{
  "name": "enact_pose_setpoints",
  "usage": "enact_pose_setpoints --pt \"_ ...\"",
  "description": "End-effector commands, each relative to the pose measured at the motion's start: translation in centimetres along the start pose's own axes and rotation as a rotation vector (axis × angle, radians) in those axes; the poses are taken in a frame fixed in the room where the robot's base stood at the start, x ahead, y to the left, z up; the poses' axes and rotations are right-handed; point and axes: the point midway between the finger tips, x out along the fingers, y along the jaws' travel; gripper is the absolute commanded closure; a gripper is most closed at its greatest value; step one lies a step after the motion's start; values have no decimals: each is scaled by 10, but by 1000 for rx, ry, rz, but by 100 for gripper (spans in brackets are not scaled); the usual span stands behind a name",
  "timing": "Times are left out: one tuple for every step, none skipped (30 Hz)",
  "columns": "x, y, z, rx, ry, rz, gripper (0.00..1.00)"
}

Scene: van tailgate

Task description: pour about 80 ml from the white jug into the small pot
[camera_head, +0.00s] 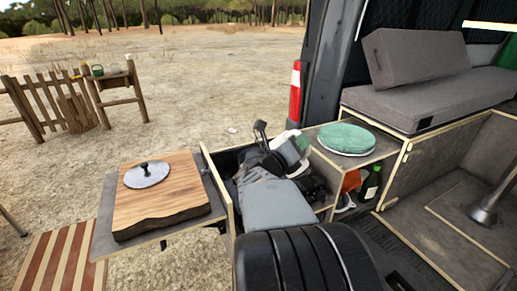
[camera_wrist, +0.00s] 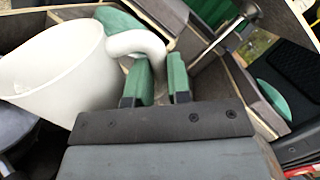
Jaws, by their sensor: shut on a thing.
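The white jug (camera_wrist: 58,70) fills the left of the wrist view, its curved handle (camera_wrist: 140,42) reaching right. My gripper (camera_wrist: 160,76) is shut on this handle, with a green finger pad on either side. In the head view my own arm covers most of the gripper, and only a pale patch that may be the jug (camera_head: 285,138) shows behind it. The jug's contents are not visible. I cannot make out the small pot for certain; a grey rounded thing (camera_wrist: 14,125) at the left edge of the wrist view is cut off and partly hidden by the jug.
A wooden board (camera_head: 180,201) with a round grey lid (camera_head: 147,174) lies on the pull-out shelf at left. A green round item (camera_head: 345,139) sits on the van counter (camera_head: 384,143). A dark green bottle (camera_head: 371,184) stands below. Open sandy ground lies beyond.

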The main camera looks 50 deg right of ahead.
Motion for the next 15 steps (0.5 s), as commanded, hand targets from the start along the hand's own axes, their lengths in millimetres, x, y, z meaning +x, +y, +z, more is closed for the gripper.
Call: enact_pose_setpoints --pt "0 -2 3 -7 -3 -2 100" --pt "0 -2 4 -13 -4 -2 100" --pt "0 -3 5 -21 -5 -2 100" --pt "1 -3 6 -27 -7 -2 100" --pt "1 -3 6 -33 -8 -2 100" --pt "1 -4 7 -40 -9 -3 100" --pt "1 -4 8 -45 -10 -3 100" --pt "1 -4 9 -51 -12 -3 100" --pt "1 -4 10 -59 -13 -3 100" --pt "1 -5 11 -65 -14 -4 100" --pt "1 -5 12 -71 -16 -4 100" --pt "1 -6 13 -78 -17 -4 100" --pt "1 -6 14 -84 -18 -4 100" --pt "1 -6 14 -90 -19 -4 100" --pt "1 -6 15 -98 -21 -4 100"
